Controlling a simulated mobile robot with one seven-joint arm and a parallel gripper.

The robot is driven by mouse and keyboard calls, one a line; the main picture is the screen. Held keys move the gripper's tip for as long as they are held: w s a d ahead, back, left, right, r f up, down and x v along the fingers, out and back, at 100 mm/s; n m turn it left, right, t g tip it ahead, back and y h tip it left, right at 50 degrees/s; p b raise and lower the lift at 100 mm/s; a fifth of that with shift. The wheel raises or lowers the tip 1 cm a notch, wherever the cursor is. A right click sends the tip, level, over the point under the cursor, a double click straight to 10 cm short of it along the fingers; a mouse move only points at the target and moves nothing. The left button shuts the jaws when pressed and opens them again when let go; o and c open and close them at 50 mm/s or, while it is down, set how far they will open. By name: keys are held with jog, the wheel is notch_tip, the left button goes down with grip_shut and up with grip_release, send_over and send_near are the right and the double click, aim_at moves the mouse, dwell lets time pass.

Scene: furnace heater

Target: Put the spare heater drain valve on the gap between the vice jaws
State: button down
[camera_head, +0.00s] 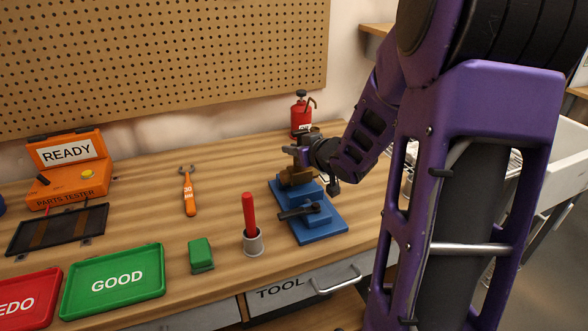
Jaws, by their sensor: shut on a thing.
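The blue vice (318,227) stands on the workbench at centre right, with a dark handle across its front. My gripper (294,158) is directly above the vice, at the far end of its jaws. A brown, brass-like piece (296,177) sits at the top of the vice just under my fingers. It looks like the drain valve, but it is small and partly covered. My gripper is shut on it. Whether the piece touches the jaws or sits in the gap between them cannot be told from this view.
A red oil can (301,115) stands behind my gripper. A red-handled tool in a grey cup (252,241) and a green block (201,255) are left of the vice. An orange wrench (188,191), parts tester (68,170) and green GOOD tray (112,281) lie further left.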

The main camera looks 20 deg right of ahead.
jog(key=shift+f+b, duration=0.65)
jog(key=shift+f, duration=1.1)
jog(key=shift+f, duration=0.15)
jog(key=c, duration=0.8)
grip_release()
jog(key=shift+f, duration=0.1)
jog(key=shift+c, duration=0.2)
jog(key=shift+r, duration=0.2)
jog(key=shift+s+r, duration=0.2)
jog(key=shift+s, duration=0.15)
jog(key=p+v, duration=0.3)
jog(key=v, duration=0.8)
jog(key=shift+s, duration=0.15)
jog(key=shift+f, duration=0.1)
